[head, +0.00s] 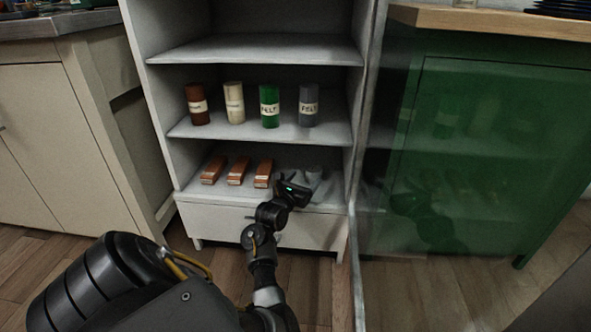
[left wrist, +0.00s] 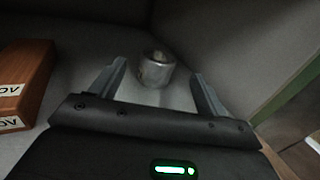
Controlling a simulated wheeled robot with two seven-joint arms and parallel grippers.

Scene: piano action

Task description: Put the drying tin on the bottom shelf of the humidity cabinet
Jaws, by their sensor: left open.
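The humidity cabinet (head: 187,155) stands open, and its bottom shelf (head: 206,190) is in reach of my left arm. The drying tin, a small grey metal cylinder (left wrist: 155,71), stands upright on this shelf in the left wrist view. In the head view the tin (head: 314,171) is faint and partly hidden by my gripper. My left gripper (head: 316,184) is over the right part of the bottom shelf. In the left wrist view its open fingers (left wrist: 159,73) lie on either side of the tin, with visible gaps. My right gripper is not in view.
Several brown labelled blocks (head: 237,172) lie on the bottom shelf left of my gripper; one (left wrist: 22,82) is close. Labelled cylinders (head: 269,106) stand on the middle shelf. The top shelf (head: 255,50) is empty. The transparent door (head: 362,200) stands open at right.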

